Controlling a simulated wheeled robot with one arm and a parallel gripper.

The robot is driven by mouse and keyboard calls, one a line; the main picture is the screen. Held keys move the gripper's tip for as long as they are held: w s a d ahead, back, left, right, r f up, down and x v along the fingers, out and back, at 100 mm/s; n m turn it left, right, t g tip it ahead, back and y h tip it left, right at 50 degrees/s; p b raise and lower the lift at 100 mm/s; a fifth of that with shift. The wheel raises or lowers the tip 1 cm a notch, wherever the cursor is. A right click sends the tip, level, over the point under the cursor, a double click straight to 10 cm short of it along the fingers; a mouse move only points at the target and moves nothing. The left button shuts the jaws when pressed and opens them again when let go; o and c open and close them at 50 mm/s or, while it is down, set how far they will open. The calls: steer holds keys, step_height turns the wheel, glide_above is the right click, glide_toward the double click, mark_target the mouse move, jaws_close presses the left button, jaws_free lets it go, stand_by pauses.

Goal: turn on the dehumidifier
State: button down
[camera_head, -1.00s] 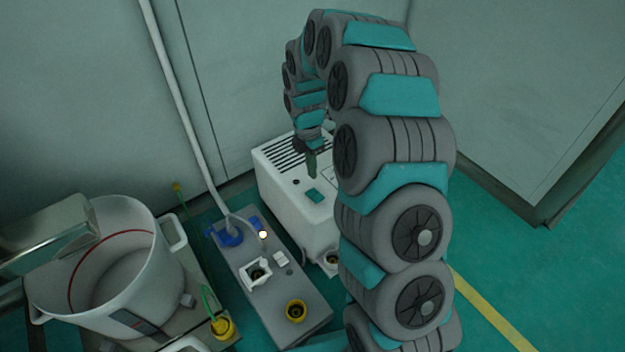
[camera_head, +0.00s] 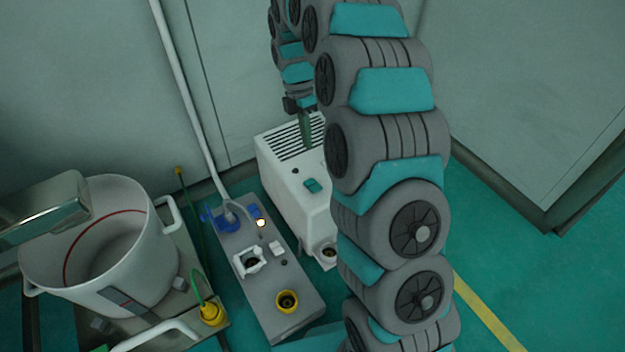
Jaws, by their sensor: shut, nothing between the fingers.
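The dehumidifier, seemingly the white box (camera_head: 285,205) with a slotted grille, stands on the floor behind the grey socket box. Its top carries a teal rectangular button (camera_head: 312,185) and a small dark round spot (camera_head: 295,171). My gripper (camera_head: 306,146) points down over the box top, beyond the teal button in the picture, and is shut and empty. It appears clear of the button; its exact height over the top is hard to judge. My arm hides the right part of the box top.
The grey socket box (camera_head: 262,290) has a lit lamp (camera_head: 261,223), a blue plug (camera_head: 228,222) and a yellow socket (camera_head: 287,301). A white pot (camera_head: 155,255) stands left. A pale pipe (camera_head: 185,80) runs up the wall. The green floor right of my arm is clear.

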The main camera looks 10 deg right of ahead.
mark_target(314, 187)
steer(key=shift+f, duration=0.1)
steer(key=x, duration=1.3)
steer(key=shift+s+f, duration=0.1)
steer(key=shift+f, duration=0.3)
steer(key=shift+s+d+f+t, duration=0.15)
steer(key=shift+s+f+t, duration=0.3)
steer(key=shift+t, duration=0.15)
steer(key=shift+w, duration=0.3)
